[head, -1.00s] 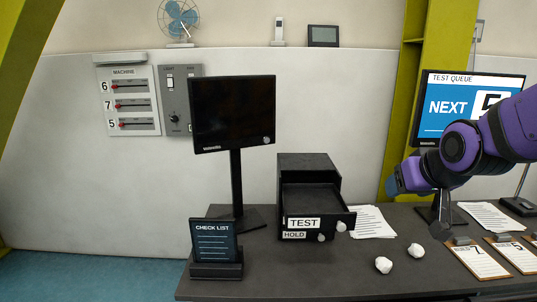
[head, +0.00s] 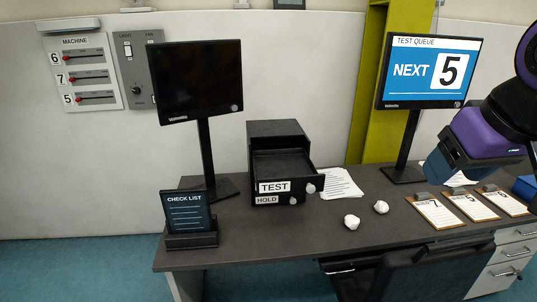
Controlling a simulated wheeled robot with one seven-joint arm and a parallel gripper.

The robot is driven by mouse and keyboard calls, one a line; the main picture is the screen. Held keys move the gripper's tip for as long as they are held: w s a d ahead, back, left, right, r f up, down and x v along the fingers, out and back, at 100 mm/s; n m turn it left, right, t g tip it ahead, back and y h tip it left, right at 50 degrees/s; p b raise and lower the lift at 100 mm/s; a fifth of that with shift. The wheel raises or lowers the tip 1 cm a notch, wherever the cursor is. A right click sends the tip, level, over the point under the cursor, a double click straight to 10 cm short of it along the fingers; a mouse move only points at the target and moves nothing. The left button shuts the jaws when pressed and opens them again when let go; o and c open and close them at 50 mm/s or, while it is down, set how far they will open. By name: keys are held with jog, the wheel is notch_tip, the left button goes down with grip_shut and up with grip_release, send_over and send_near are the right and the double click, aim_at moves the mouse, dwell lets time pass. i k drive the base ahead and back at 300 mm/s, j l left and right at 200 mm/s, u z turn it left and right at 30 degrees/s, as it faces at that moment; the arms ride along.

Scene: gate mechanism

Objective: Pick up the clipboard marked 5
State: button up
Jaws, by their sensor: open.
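Three clipboards with white sheets lie in a row on the right of the desk: the left clipboard (head: 436,214), the middle clipboard (head: 471,207) and the right clipboard (head: 505,202). Their marks are small; the middle one looks like a 5, but I cannot be sure. The monitor (head: 428,72) at the right reads TEST QUEUE, NEXT 5. My gripper (head: 532,172) is only partly in view at the right edge, above the right clipboard. It is open, and I see nothing held. My purple and black arm hangs over the clipboards, apart from them.
A black drawer unit labelled TEST and HOLD (head: 279,150) stands mid-desk, its upper drawer open. Crumpled paper balls (head: 352,220) and loose sheets (head: 340,183) lie beside it. A dark monitor (head: 196,80) and a checklist stand (head: 188,216) are left. A dark chair (head: 425,272) is in front.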

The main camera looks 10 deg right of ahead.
aim_at(475, 210)
jog(key=z, duration=1.45)
jog(key=i+l+u, duration=0.1)
jog(key=u, duration=0.7)
jog(key=i+l+u, duration=0.2)
jog(key=l+u, duration=0.15)
jog(key=l, duration=0.25)
jog(key=i+l+u, duration=0.15)
jog(key=l+u, duration=0.2)
jog(key=l, duration=0.25)
jog(key=l+u, duration=0.35)
jog(key=l, duration=0.25)
jog(key=l+u, duration=0.15)
jog(key=l, duration=2.3)
